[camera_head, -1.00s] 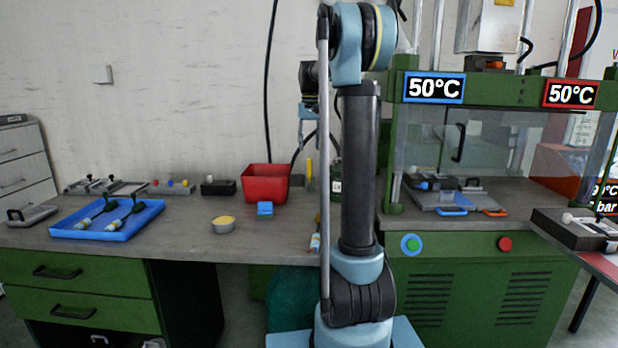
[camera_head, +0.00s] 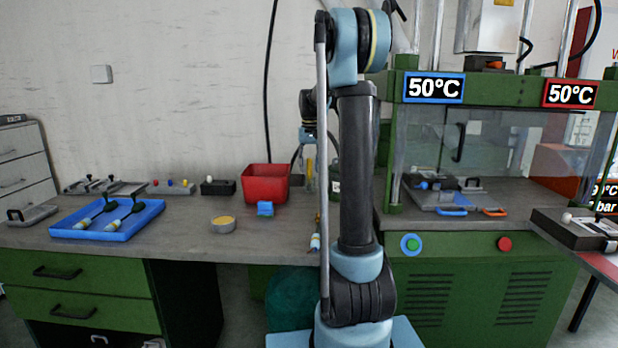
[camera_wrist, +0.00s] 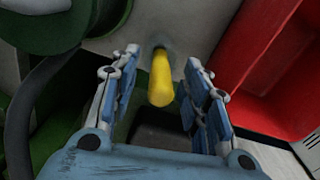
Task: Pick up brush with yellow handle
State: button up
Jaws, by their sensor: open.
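The brush's yellow handle (camera_wrist: 160,80) stands between the two open fingers of my gripper (camera_wrist: 165,88) in the wrist view. There is a gap on each side of the handle. The lower part of the brush is hidden or too dark to make out. In the head view the yellow handle (camera_head: 309,174) shows as a small upright strip right of the red bin, and my gripper (camera_head: 309,160) is directly at it, partly behind my arm.
The red bin (camera_head: 265,183) stands just left of the handle; it also shows in the wrist view (camera_wrist: 275,65). A blue sponge-like block (camera_head: 265,209), a round tin (camera_head: 223,225) and a blue tray (camera_head: 75,228) lie on the bench. The green press (camera_head: 480,250) is at right.

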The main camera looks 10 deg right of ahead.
grip_shut()
jog(key=shift+r, duration=0.1)
notch_tip(320, 180, up, 10)
jog(key=shift+f, duration=0.1)
dwell(0.6)
